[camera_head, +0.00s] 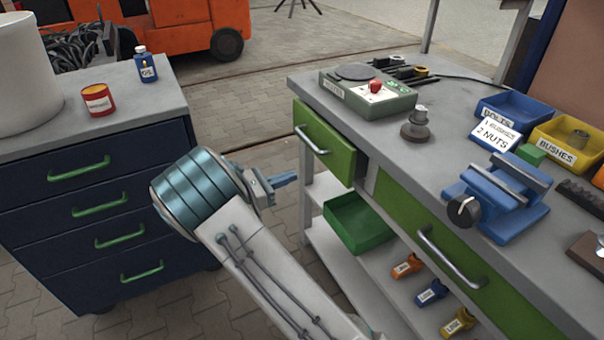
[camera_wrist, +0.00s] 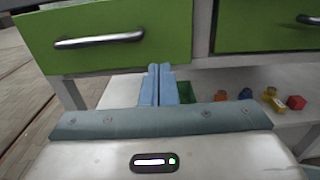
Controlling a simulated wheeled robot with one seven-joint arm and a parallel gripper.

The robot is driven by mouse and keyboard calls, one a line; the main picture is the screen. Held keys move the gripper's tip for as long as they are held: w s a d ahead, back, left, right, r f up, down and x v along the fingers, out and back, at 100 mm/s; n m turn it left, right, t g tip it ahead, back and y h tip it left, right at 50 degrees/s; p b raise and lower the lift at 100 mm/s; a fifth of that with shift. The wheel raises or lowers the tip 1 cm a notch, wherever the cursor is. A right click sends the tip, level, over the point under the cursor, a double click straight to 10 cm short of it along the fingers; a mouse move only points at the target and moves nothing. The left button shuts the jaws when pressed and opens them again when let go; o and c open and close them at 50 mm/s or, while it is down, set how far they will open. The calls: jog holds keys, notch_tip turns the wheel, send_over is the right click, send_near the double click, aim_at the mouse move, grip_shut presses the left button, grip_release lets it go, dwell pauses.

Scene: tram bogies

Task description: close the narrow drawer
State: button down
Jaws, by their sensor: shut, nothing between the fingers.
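The narrow drawer (camera_head: 324,152) is the green-fronted one at the left end of the grey workbench. It stands partly pulled out, its front proud of the bench. Its silver bar handle (camera_head: 310,141) is on the front. In the wrist view the narrow drawer (camera_wrist: 110,50) fills the upper left, with its handle (camera_wrist: 98,39) left of the fingers. My gripper (camera_head: 294,178) is shut and empty, in front of the drawer and a little below its handle level. In the wrist view the fingertips (camera_wrist: 160,68) point at the drawer's lower right edge; I cannot tell if they touch.
A wide green drawer (camera_head: 405,210) sits flush beside it. A blue vise (camera_head: 505,195) and a grey device (camera_head: 367,95) are on the benchtop. A dark blue cabinet (camera_head: 100,200) stands at left.

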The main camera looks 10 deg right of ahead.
aim_at(337, 160)
jog(key=b+x, duration=0.1)
jog(key=x, duration=1.1)
jog(key=shift+d, duration=0.3)
jog(key=shift+w, duration=0.1)
